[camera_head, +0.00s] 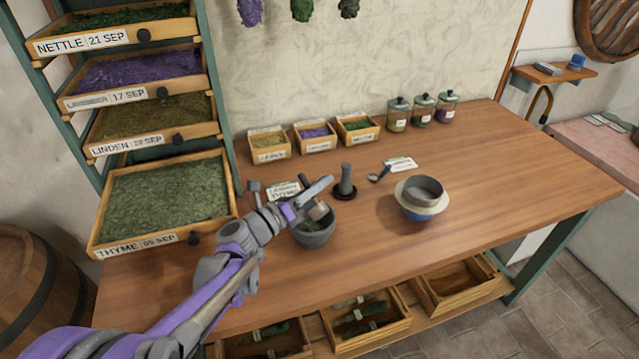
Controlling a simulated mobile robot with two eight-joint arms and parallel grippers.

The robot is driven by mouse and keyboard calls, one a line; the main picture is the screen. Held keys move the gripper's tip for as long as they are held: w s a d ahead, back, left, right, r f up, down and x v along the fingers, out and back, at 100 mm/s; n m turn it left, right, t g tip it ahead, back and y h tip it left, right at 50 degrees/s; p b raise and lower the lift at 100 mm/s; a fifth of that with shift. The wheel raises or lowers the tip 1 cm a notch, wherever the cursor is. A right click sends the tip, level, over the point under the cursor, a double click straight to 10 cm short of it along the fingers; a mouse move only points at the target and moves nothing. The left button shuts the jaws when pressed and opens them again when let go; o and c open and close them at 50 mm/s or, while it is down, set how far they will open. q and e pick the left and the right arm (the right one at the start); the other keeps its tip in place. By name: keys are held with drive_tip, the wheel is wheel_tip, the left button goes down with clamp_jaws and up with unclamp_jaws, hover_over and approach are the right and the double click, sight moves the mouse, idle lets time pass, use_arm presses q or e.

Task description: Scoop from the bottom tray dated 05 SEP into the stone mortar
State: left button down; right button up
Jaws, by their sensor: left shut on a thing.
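The bottom tray (214,235), labelled THYME 05 SEP, sits lowest in the drying rack at the left and sticks out further than the trays above. It holds a broad layer of green herb. The grey stone mortar (316,239) stands on the wooden table, with some green visible inside. My left gripper (306,203) is over the mortar's far rim, shut on a small tool that looks like a scoop (319,211). The gripper hides most of the tool and part of the mortar, so I cannot tell whether the scoop holds anything. My right gripper is out of view.
A grey pestle (346,180) stands on a dark base behind the mortar. A bowl with a sieve (421,200) stands to the right. Small herb boxes (316,143) and lidded jars (423,110) line the back. The table's right part is clear.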

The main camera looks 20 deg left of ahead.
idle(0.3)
use_arm(q)
drive_tip(key=shift+r+p, duration=0.5)
drive_tip(key=shift+r, duration=0.2)
drive_tip(key=m+p, duration=0.1)
drive_tip(key=m, duration=0.3)
drive_tip(key=r+m+g+p, duration=0.1)
drive_tip(key=m+p, duration=0.1)
drive_tip(key=m, duration=0.2)
drive_tip(key=m+p, duration=0.1)
drive_tip(key=m, duration=0.4)
drive_tip(key=shift+r+g, duration=0.4)
